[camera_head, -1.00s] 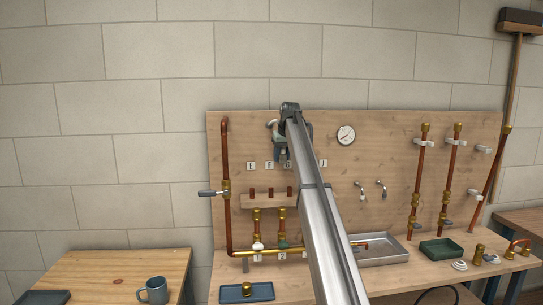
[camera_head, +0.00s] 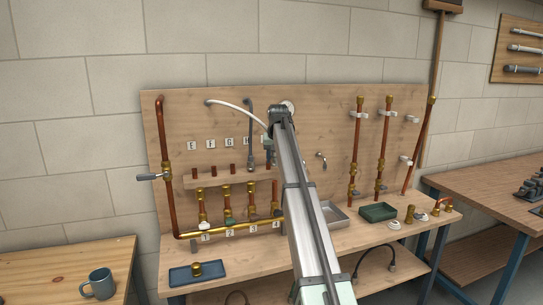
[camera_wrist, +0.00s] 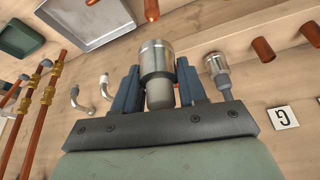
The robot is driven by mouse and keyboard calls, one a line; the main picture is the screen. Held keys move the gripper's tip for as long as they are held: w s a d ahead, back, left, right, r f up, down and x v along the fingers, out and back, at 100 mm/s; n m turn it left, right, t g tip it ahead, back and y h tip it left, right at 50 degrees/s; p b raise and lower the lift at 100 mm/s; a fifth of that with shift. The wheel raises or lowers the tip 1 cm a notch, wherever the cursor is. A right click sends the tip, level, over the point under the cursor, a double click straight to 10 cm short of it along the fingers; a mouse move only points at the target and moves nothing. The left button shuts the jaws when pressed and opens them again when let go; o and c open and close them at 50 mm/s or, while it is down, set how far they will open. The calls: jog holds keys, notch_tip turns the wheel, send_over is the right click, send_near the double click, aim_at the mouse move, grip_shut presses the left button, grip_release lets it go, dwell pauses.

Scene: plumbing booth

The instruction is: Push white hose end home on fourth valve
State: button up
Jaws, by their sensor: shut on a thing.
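My gripper (camera_wrist: 157,95) is shut on a metal-collared hose end (camera_wrist: 157,62) with a pale grey sleeve, held between its two blue fingers. In the head view a white hose (camera_head: 240,106) arcs from the upper board to my gripper (camera_head: 278,112), so the held end appears to be the white hose's. The fourth valve (camera_head: 275,195) stands above the label 4, partly covered by my arm.
A metal tray (camera_head: 335,215) and green tray (camera_head: 378,212) lie on the bench.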

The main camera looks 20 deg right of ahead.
jog(key=shift+f, duration=0.15)
jog(key=shift+f, duration=2.7)
jog(key=shift+f, duration=2.4)
jog(key=o, duration=1.1)
jog(key=shift+o, duration=0.2)
jog(key=v, duration=1.4)
jog(key=shift+r, duration=0.1)
jog(key=shift+r, duration=2.9)
